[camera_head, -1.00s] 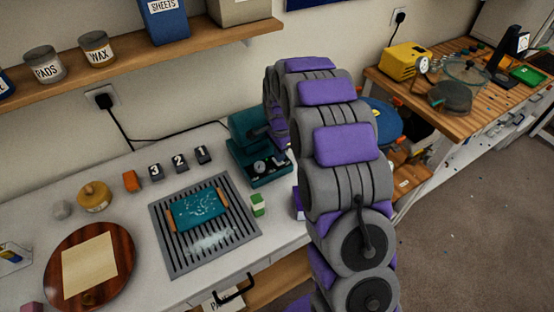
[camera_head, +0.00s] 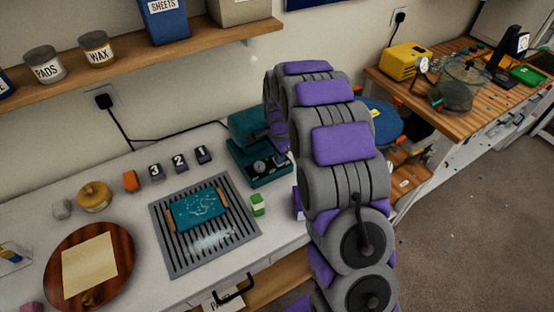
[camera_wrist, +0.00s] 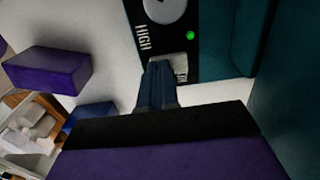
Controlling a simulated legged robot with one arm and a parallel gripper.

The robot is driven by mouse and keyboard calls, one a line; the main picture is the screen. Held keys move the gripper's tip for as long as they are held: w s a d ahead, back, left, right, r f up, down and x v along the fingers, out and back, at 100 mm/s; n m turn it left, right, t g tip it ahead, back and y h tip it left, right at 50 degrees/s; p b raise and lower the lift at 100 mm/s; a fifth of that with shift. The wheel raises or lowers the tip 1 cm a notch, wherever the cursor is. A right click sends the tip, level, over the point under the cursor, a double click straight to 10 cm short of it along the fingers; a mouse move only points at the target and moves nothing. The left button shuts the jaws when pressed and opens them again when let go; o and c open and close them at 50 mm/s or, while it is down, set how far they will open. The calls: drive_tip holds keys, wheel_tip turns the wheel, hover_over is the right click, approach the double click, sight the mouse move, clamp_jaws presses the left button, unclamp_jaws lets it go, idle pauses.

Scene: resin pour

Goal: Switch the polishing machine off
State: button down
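The teal polishing machine (camera_head: 262,168) stands at the back right of the white bench, partly hidden by my arm. Its dark control panel also shows close up in the wrist view (camera_wrist: 205,62), with a round dial (camera_wrist: 165,8), the word HIGH, a lit green light (camera_wrist: 190,35) and a pale switch-like piece (camera_wrist: 172,68) at its lower edge. My gripper (camera_wrist: 158,68) has its two dark fingers together, with nothing visible between them. The fingertips are at that pale piece and partly cover it; I cannot tell whether they touch it. The head view hides the gripper behind my arm.
A slatted grey tray (camera_head: 163,240) bears a teal slab, with a small green-and-white block (camera_head: 257,205) to its right. Blocks numbered 3, 2 and 1 stand behind it. A wooden shelf (camera_head: 150,62) hangs above. A wooden side table (camera_head: 440,85) is at right.

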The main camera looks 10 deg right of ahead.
idle(0.3)
drive_tip(key=shift+r+p, duration=1.45)
drive_tip(key=shift+r, duration=1.95)
drive_tip(key=s+r+n, duration=0.4)
drive_tip(key=s+r, duration=0.2)
drive_tip(key=s, duration=0.4)
drive_tip(key=s+r+n, duration=0.3)
drive_tip(key=s+r, duration=0.3)
drive_tip(key=s, duration=0.4)
drive_tip(key=s+r+n+g, duration=0.1)
drive_tip(key=s+n, duration=0.6)
drive_tip(key=s, duration=1.5)
drive_tip(key=shift+r+g, duration=0.25)
drive_tip(key=shift+g, duration=0.15)
drive_tip(key=c, duration=1.9)
unclamp_jaws()
